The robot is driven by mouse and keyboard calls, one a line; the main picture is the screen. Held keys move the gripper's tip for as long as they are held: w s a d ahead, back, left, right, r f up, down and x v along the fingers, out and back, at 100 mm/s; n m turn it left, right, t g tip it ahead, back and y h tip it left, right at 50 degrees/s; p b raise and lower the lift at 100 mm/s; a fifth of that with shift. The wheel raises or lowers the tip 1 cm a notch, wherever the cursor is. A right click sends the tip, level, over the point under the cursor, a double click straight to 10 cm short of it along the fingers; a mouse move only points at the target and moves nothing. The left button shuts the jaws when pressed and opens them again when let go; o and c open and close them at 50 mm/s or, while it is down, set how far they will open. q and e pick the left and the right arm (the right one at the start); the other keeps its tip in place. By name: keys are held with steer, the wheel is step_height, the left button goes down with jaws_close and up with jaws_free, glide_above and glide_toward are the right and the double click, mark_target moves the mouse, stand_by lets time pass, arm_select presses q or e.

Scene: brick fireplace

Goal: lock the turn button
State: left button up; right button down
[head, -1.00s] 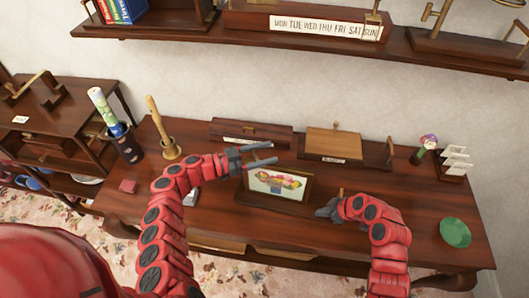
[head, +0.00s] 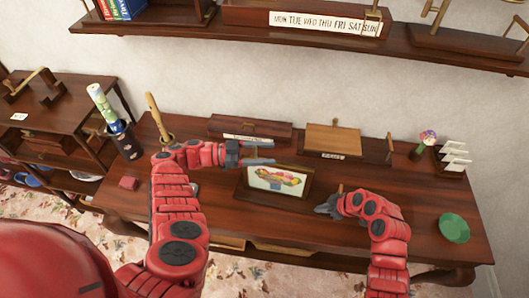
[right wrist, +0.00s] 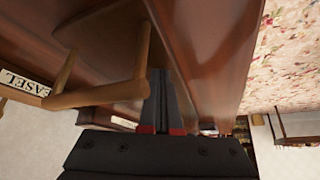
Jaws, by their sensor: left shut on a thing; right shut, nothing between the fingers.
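A dark picture frame (head: 278,182) with a colourful picture on a white ground stands on the brown table (head: 225,212). My left gripper (head: 258,153) is at the frame's upper left edge, with one finger above the other in the head view. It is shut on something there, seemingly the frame. My right gripper (head: 325,208) is shut and empty, low at the right of the frame. In the right wrist view its dark fingers (right wrist: 158,100) lie together, beside light wooden bars (right wrist: 105,95). I cannot make out a turn button in either view.
A wooden board on a stand (head: 333,138) labelled EASEL and a long dark box (head: 250,128) stand behind the frame. A vase (head: 425,143), a card rack (head: 453,157) and a green dish (head: 454,228) are at the right. A shelf (head: 250,36) hangs above.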

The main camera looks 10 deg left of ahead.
arm_select(q)
steer(key=shift+r, duration=0.1)
steer(key=o, duration=1.4)
steer(key=shift+w, duration=0.1)
steer(key=shift+s+a, duration=0.25)
steer(key=shift+a, duration=1)
steer(key=shift+s+a, duration=0.25)
steer(key=shift+a, duration=1)
steer(key=shift+s+a, duration=0.25)
steer(key=shift+a, duration=1)
